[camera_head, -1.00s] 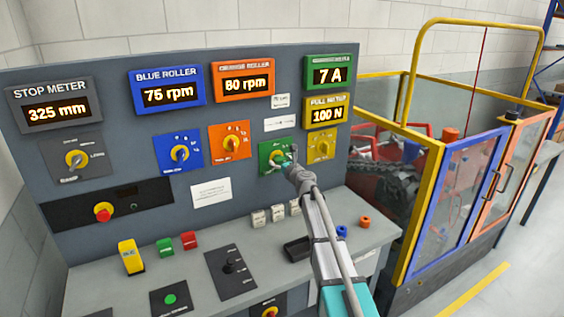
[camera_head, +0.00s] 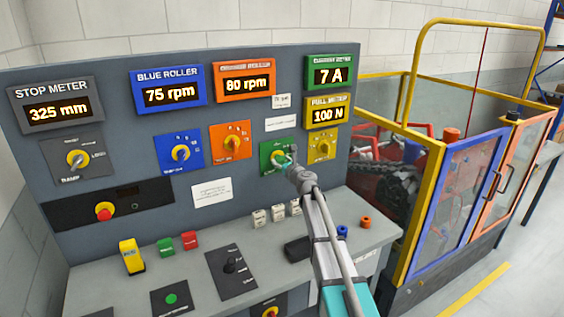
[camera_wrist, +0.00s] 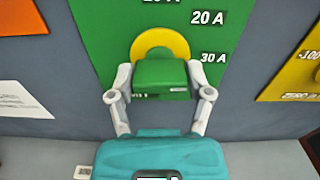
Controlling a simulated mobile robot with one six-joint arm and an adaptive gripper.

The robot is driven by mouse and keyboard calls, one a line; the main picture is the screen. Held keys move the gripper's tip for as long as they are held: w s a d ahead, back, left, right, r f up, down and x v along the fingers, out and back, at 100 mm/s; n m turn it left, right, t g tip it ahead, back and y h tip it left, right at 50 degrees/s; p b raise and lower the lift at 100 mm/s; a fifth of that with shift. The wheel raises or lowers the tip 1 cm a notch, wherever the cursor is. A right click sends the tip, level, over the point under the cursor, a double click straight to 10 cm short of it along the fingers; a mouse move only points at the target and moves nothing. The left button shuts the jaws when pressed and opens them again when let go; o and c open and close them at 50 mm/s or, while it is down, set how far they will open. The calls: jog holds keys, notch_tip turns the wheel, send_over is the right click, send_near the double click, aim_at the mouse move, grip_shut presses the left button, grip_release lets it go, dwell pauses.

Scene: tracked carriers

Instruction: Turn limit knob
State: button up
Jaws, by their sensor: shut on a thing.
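The green knob (camera_wrist: 160,73) stands in front of a yellow disc (camera_wrist: 160,38) on the green panel (camera_wrist: 110,35). Marks reading 20 A and 30 A show to its upper right and right in the wrist view. My gripper (camera_wrist: 160,80) is shut on the knob, one grey finger at each side. In the head view my gripper (camera_head: 283,160) reaches the green panel (camera_head: 268,151) and hides most of the knob. The green display (camera_head: 331,76) above reads 7 A.
The orange panel (camera_head: 231,151) with its knob is at the left, and the yellow panel (camera_head: 322,141) at the right. White tags (camera_head: 277,212) and a black block (camera_head: 297,249) are on the desk below. A fenced machine (camera_head: 470,190) stands at the right.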

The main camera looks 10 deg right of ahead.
jog(key=n, duration=0.8)
jog(key=shift+n, duration=0.4)
jog(key=n, duration=0.4)
jog(key=shift+n, duration=2.1)
jog(key=o, duration=1.1)
jog(key=shift+o, duration=0.2)
